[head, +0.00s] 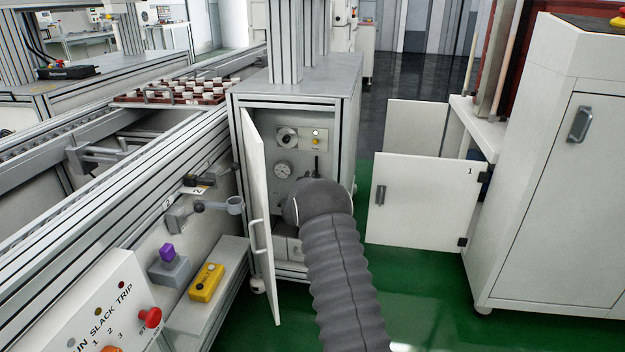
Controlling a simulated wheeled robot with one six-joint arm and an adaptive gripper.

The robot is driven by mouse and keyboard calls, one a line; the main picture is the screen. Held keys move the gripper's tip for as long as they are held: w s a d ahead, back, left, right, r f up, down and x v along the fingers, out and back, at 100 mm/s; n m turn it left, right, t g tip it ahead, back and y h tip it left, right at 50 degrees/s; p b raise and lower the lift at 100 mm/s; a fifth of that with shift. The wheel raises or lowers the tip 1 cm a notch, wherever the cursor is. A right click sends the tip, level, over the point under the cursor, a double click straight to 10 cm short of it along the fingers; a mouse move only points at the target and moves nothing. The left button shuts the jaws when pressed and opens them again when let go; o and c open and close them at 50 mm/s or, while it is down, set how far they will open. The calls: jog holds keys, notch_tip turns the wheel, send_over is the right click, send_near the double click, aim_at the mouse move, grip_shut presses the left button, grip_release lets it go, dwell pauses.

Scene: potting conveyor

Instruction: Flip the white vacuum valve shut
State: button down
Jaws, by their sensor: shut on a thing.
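The open cabinet (345,92) under the conveyor frame shows a panel with a round dial (287,138), a yellow button (315,141) and a gauge (283,169). My grey sleeved arm reaches into its lower right opening, and its rounded end covers that part of the panel. My gripper is hidden behind this arm end, so I cannot see its fingers or what they touch. I cannot make out the white vacuum valve; it may be behind the arm. A small dark upright part (316,166) shows just above the arm end; I cannot tell what it is.
The cabinet's white door (259,200) stands open left of my arm. A second white door (420,200) marked 1 hangs open on the right. A conveyor rail with a yellow box (206,283) and red stop button (150,317) lies left. Green floor is clear right of my arm.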

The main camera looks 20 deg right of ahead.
jog(key=shift+w+a+f+n, duration=0.45)
jog(key=shift+f+n, duration=0.3)
jog(key=shift+n, duration=1.75)
jog(key=shift+w+a+f+n, duration=0.25)
jog(key=shift+a+f+n, duration=0.35)
jog(key=shift+n, duration=1.9)
jog(key=shift+w+a+f+n, duration=0.4)
jog(key=shift+f+n, duration=0.45)
jog(key=shift+n, duration=1.65)
jog(key=c, duration=1.1)
grip_release()
jog(key=shift+f, duration=0.1)
jog(key=shift+c, duration=0.2)
notch_tip(320, 180, up, 10)
